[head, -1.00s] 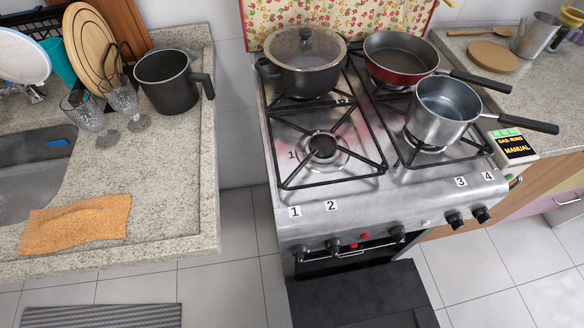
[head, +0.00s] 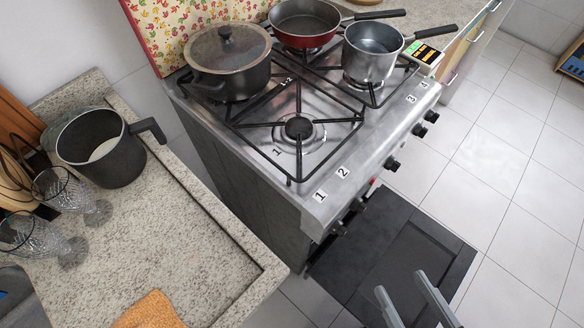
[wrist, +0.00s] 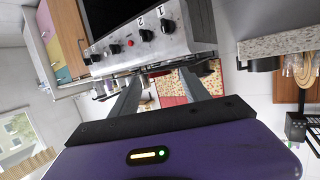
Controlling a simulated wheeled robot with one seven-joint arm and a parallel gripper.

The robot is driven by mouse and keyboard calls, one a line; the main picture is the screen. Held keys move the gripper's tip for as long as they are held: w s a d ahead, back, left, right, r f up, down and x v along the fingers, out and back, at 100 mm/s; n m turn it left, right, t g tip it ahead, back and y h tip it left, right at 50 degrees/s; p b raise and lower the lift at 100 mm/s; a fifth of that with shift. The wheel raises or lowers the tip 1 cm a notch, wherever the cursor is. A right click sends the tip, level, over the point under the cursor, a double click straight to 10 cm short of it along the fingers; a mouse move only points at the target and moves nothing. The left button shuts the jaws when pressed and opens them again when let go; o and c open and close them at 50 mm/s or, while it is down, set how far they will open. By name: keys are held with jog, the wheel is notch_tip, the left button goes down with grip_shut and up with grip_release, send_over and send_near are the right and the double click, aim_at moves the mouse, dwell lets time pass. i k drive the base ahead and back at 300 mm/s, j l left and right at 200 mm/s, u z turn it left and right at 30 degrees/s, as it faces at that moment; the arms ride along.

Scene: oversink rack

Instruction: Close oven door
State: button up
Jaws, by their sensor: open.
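The oven door (head: 395,250) is a dark flat panel, folded down open at the front of the steel stove (head: 325,195). In the head view it lies low, over the tiled floor. My gripper (head: 400,283) is open, its two grey fingers apart and empty. The fingers overlap the door's near end in the head view; I cannot tell whether they touch it. In the wrist view my gripper (wrist: 160,82) shows two spread fingers, with the stove's knob panel (wrist: 145,35) beyond them. The oven's inside is mostly hidden.
A dark pot (head: 228,62), a red pan (head: 304,22) and a steel saucepan (head: 372,52) stand on the stove. The granite counter (head: 190,225) at left holds a dark pot (head: 100,148) and glasses. Tiled floor (head: 510,170) is clear to the right.

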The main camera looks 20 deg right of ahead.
aim_at(392, 240)
jog(key=k+l+z, duration=0.1)
jog(key=k, duration=0.25)
jog(key=k+l+z, duration=0.1)
jog(key=k, duration=0.3)
jog(key=k+l, duration=0.25)
jog(key=k+z, duration=0.05)
jog(key=k, duration=0.05)
